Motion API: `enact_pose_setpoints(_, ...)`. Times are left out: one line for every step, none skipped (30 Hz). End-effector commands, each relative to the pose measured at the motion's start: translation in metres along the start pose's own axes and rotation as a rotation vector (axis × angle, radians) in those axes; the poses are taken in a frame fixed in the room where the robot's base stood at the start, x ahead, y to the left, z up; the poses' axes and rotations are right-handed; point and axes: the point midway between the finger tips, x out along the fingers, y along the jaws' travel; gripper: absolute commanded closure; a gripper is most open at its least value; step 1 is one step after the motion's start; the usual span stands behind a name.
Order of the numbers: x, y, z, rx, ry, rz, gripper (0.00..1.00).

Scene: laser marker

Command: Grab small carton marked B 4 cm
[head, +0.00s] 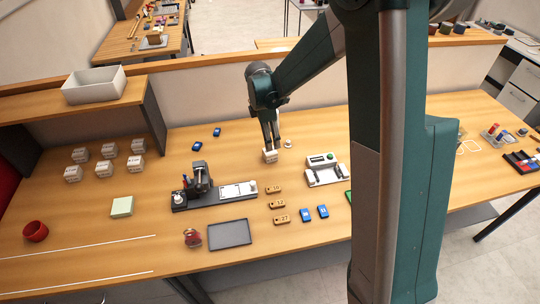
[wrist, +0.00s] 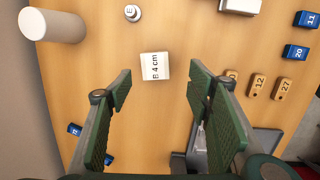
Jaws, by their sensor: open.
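The small white carton marked "B 4 cm" (wrist: 155,66) stands on the wooden table. In the wrist view it is ahead of my gripper (wrist: 160,88), lined up roughly between the two green finger pads and just beyond their tips. My gripper is open and empty. In the head view the carton (head: 270,156) shows directly under my gripper (head: 270,142). I cannot tell the exact height of the fingertips above it.
A small white piece marked E (wrist: 132,13) and a white cylinder (wrist: 52,25) stand near the carton. The laser marker (head: 200,180) is left of it, a white device (head: 323,170) right. Orange and blue numbered tags lie in front. Several white cartons (head: 106,168) stand far left.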

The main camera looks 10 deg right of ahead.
Motion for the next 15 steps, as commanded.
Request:
enact_pose_setpoints(0.008,0.005,-0.002,-0.022,-0.002,-0.007,0.49)
enact_pose_setpoints(0.012,0.006,-0.003,-0.034,-0.003,-0.011,0.49)
enact_pose_setpoints(0.017,0.008,-0.004,-0.049,-0.005,-0.017,0.49)
enact_pose_setpoints(0.02,0.009,-0.004,-0.059,-0.005,-0.02,0.49)
enact_pose_setpoints(0.023,0.011,-0.005,-0.067,-0.006,-0.024,0.49)
enact_pose_setpoints(0.026,0.011,-0.006,-0.078,-0.007,-0.027,0.49)
enact_pose_setpoints(0.028,0.012,-0.006,-0.085,-0.008,-0.029,0.49)
enact_pose_setpoints(0.029,0.013,-0.006,-0.089,-0.008,-0.03,0.49)
enact_pose_setpoints(0.031,0.013,-0.007,-0.094,-0.008,-0.032,0.49)
enact_pose_setpoints(0.032,0.014,-0.007,-0.097,-0.009,-0.033,0.49)
enact_pose_setpoints(0.032,0.014,-0.007,-0.099,-0.009,-0.034,0.49)
enact_pose_setpoints(0.033,0.014,-0.007,-0.1,-0.009,-0.034,0.49)
enact_pose_setpoints(0.033,0.014,-0.007,-0.101,-0.009,-0.034,0.49)
enact_pose_setpoints(0.033,0.014,-0.007,-0.101,-0.009,-0.034,0.49)
enact_pose_setpoints(0.033,0.014,-0.007,-0.101,-0.009,-0.034,0.49)
